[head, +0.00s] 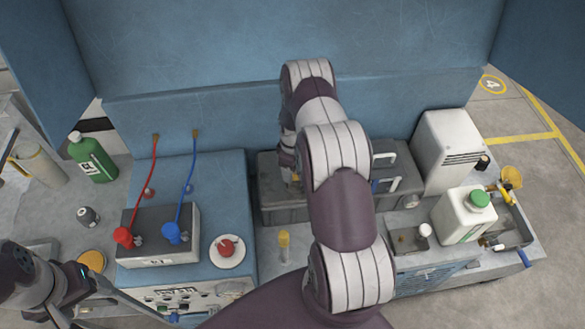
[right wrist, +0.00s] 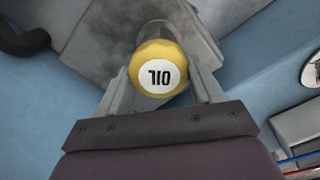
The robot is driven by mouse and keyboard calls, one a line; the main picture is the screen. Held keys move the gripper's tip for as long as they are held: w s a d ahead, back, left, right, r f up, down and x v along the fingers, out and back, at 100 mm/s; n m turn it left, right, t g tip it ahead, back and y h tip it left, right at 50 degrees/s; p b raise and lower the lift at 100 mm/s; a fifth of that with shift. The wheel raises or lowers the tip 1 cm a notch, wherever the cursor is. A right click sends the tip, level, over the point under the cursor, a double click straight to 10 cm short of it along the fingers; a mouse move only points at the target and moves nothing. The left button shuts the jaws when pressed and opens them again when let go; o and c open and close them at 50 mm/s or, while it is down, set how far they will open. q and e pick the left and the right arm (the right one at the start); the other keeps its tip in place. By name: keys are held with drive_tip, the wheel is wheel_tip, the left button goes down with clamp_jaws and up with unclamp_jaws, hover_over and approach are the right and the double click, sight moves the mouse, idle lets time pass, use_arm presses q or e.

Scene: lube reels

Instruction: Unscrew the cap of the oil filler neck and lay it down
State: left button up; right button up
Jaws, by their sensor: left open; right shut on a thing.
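The yellow oil cap with a white "OIL" label (right wrist: 158,68) sits between the two fingers of my right gripper (right wrist: 160,82) in the right wrist view. The fingers are shut on its sides. In the head view my right gripper (head: 291,172) is over the dark grey engine block (head: 275,208), largely covered by my right arm. My left gripper (head: 120,297) is open at the lower left, with nothing visible between its fingers.
A battery with red and blue clamps (head: 160,255) and a white dish (head: 227,251) are left of the engine. A small yellow-topped item (head: 284,243) stands in front. A white jug (head: 462,218) and a yellow funnel (head: 511,177) are right. A green bottle (head: 92,160) stands far left.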

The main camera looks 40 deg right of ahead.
drive_tip(key=shift+s+a+f+n, duration=0.1)
drive_tip(key=shift+s+n, duration=0.1)
drive_tip(key=shift+n, duration=0.5)
drive_tip(key=n, duration=0.1)
drive_tip(key=n+b, duration=0.1)
drive_tip(key=shift+f+n, duration=0.2)
drive_tip(key=shift+n, duration=0.1)
drive_tip(key=shift+s+n, duration=0.1)
drive_tip(key=shift+n, duration=0.7)
drive_tip(key=shift+a+r+n, duration=0.1)
drive_tip(key=shift+r+n, duration=0.05)
drive_tip(key=shift+n, duration=0.35)
